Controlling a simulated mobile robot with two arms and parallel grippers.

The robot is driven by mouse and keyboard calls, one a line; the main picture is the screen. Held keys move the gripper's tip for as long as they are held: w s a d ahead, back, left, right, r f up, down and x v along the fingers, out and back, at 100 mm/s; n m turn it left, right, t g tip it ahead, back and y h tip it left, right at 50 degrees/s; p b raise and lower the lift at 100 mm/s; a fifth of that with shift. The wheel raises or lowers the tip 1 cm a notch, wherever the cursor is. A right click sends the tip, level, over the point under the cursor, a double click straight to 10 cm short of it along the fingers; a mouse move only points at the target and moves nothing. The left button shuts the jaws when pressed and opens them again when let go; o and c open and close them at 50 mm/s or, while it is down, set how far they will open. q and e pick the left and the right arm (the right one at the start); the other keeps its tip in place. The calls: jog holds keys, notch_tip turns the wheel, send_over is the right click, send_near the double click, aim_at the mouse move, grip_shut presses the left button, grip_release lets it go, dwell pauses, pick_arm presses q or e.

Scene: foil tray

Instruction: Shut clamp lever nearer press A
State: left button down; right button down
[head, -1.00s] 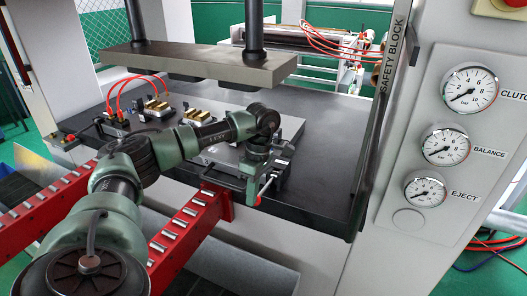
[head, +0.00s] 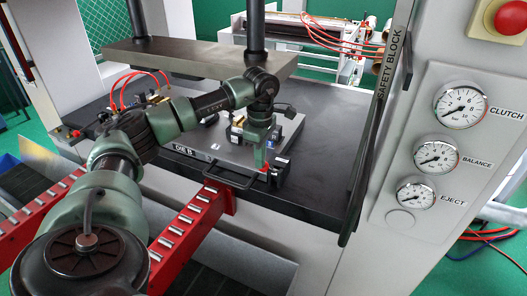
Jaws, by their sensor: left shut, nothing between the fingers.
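My left gripper (head: 261,167) reaches down over the right front corner of the die plate marked DIE B (head: 207,156). Its fingers are shut with nothing seen between them. They are right beside the red tip of a clamp lever (head: 265,169); I cannot tell if they touch it. The black clamp block (head: 281,174) stands just right of the fingers, on the dark press bed (head: 310,186). Most of the lever is hidden or too small to judge its angle. A second small red tip (head: 77,143) shows at the bed's left edge. My right gripper is not in view.
A black handle (head: 233,181) sticks out at the die's front. Red rails with rollers (head: 185,226) stand in front of the bed. The press upper plate (head: 190,57) hangs above. The bed's right side is clear up to the SAFETY BLOCK post (head: 377,125).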

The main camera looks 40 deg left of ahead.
pick_arm(q)
jog(key=shift+w+d+r+p, duration=0.1)
jog(key=shift+w+r+p, duration=0.35)
jog(key=shift+w+p, duration=0.2)
jog(key=shift+w+a+r+p, duration=0.2)
jog(key=shift+w+r+p, duration=0.5)
jog(key=shift+r+p, duration=0.2)
jog(key=r, duration=0.1)
jog(key=r+p, duration=0.2)
jog(key=shift+s+d+r, duration=0.1)
jog(key=shift+s+r, duration=0.2)
jog(key=shift+r, duration=0.05)
jog(key=shift+s+a+r, duration=0.15)
jog(key=shift+a, duration=0.05)
